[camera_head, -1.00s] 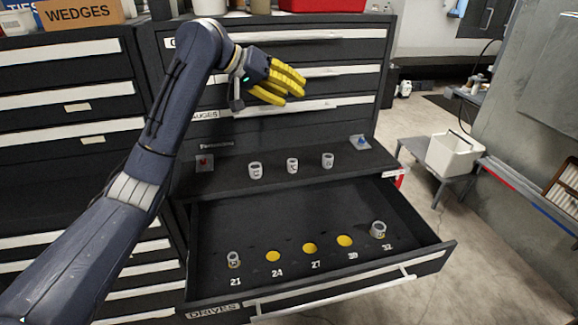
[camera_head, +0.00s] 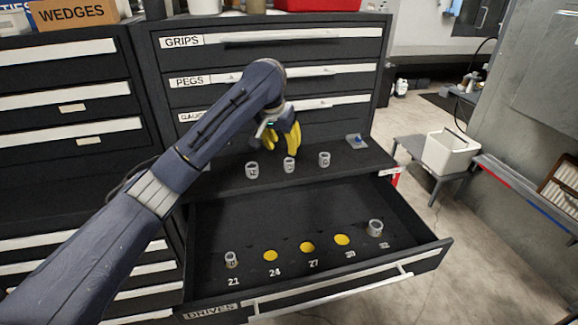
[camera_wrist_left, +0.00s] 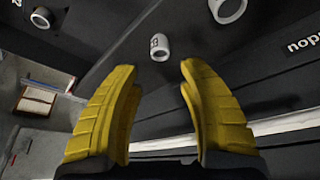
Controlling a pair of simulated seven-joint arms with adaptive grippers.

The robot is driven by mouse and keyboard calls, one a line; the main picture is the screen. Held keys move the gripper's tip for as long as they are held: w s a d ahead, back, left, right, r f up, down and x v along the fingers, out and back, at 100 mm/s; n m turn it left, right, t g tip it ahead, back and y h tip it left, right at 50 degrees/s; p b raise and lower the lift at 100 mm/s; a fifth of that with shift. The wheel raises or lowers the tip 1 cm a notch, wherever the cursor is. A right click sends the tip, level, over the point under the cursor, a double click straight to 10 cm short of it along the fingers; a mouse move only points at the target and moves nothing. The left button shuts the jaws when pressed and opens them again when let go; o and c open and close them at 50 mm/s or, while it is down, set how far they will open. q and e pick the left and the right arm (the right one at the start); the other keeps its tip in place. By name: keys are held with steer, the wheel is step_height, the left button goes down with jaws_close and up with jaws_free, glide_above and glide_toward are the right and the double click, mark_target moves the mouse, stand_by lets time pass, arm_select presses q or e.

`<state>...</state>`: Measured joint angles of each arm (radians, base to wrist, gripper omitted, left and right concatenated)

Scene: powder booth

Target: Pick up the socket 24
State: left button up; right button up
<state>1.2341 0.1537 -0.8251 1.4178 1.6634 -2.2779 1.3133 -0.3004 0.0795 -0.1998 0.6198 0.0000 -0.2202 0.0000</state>
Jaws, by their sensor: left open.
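Three light grey sockets stand in a row on the dark ledge: a left one (camera_head: 251,170), a middle one (camera_head: 289,165) and a right one (camera_head: 323,159). Their marks are too small to read, so I cannot tell which is the 24. My left gripper (camera_head: 286,148) is open and empty, its yellow fingers pointing down just above and behind the middle socket. In the left wrist view, one marked socket (camera_wrist_left: 159,47) lies ahead, between and beyond the fingertips (camera_wrist_left: 160,70). A larger socket (camera_wrist_left: 228,10) is at the top right. My right gripper is not in view.
The open drawer (camera_head: 430,247) below holds a socket at 21 (camera_head: 231,259) and one at 32 (camera_head: 375,228). A small blue-topped item (camera_head: 356,141) sits on the ledge's right.

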mark_target(288, 162)
arm_select(q)
steer(key=shift+x, duration=5.85)
steer(key=shift+r, duration=0.1)
jaws_close()
